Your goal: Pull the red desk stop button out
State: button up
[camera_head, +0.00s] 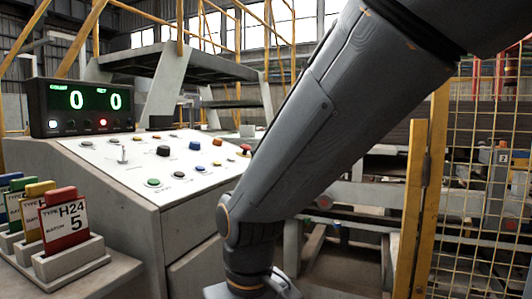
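The control desk (120,172) has a sloped white panel with several coloured buttons and a small lever. A red mushroom-shaped button (246,148) stands at the panel's far right corner, just left of my arm. It is small here, and I cannot tell whether it is pressed in or out. My arm crosses the picture from the upper right down to the bottom middle, in front of the desk's right side. Its wrist points down, low and in front of the button. My gripper's fingers are below the picture's edge and do not show.
A black counter display (85,107) reading two green zeros stands at the desk's back left. Coloured batch tags, including a red one (64,219), sit in holders on a ledge at the lower left. A yellow mesh fence (478,200) stands at the right.

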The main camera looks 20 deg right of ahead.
aim_at(245, 148)
jog(key=z, duration=0.25)
jog(key=k, duration=1.25)
jog(key=z, duration=0.7)
jog(key=i, duration=1.45)
jog(key=u, duration=0.6)
